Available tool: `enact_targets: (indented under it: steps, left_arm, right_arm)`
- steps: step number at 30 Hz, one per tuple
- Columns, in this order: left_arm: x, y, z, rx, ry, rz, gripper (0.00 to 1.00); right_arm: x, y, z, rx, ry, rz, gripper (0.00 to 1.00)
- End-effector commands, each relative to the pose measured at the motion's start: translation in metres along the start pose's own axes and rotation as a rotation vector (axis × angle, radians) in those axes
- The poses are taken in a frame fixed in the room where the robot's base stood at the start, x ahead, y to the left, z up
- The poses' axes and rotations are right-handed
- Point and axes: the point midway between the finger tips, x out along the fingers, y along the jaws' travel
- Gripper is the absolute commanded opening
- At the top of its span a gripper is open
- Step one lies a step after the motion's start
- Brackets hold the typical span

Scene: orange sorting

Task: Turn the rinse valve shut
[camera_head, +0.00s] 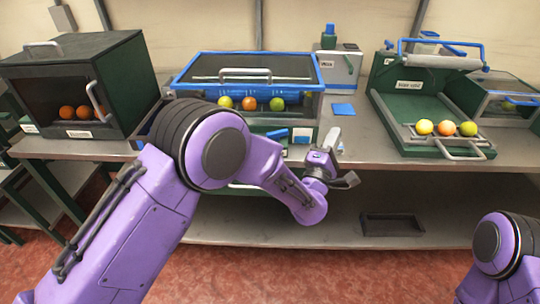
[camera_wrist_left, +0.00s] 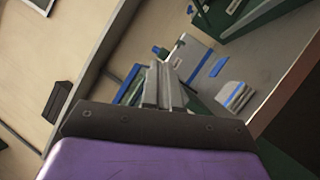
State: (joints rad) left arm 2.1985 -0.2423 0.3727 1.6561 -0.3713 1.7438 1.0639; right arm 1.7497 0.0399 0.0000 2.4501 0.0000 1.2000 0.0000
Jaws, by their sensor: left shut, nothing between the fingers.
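The rinse tank (camera_head: 247,67) is a blue-rimmed basin with a glassy front in the middle of the bench. Blue pieces sit low on its front right: a lever-like one (camera_head: 277,133) and a blockier one (camera_head: 302,135). I cannot tell for sure which is the rinse valve. My left gripper (camera_head: 332,138) is just right of these pieces, in front of the bench edge. Its fingers are shut and empty, also in the left wrist view (camera_wrist_left: 160,70), where blue parts show behind and beside them. Contact cannot be told. My right gripper is out of view.
A dark green cabinet (camera_head: 115,52) holding oranges stands at the left. Several fruits lie along the rinse tank. A wax box (camera_head: 338,68) stands behind. A green press-like station (camera_head: 407,88) with fruits is at the right.

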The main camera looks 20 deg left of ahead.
Motion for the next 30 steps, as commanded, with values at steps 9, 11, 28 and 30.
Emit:
enact_targets:
  steps: [9,11,28,30]
  left_arm:
    - [-0.110,-0.021,-0.072,-0.939,0.809,0.401,0.00]
    - [-0.113,-0.018,-0.077,-1.001,0.813,0.454,0.00]
    - [-0.052,-0.016,-0.154,-1.036,0.807,0.478,0.00]
    - [-0.043,-0.016,-0.165,-1.037,0.805,0.478,0.00]
  right_arm:
    - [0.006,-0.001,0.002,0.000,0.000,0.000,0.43]
    - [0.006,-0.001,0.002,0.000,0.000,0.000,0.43]
    - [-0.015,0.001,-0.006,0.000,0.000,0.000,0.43]
    - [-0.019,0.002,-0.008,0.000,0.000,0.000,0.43]
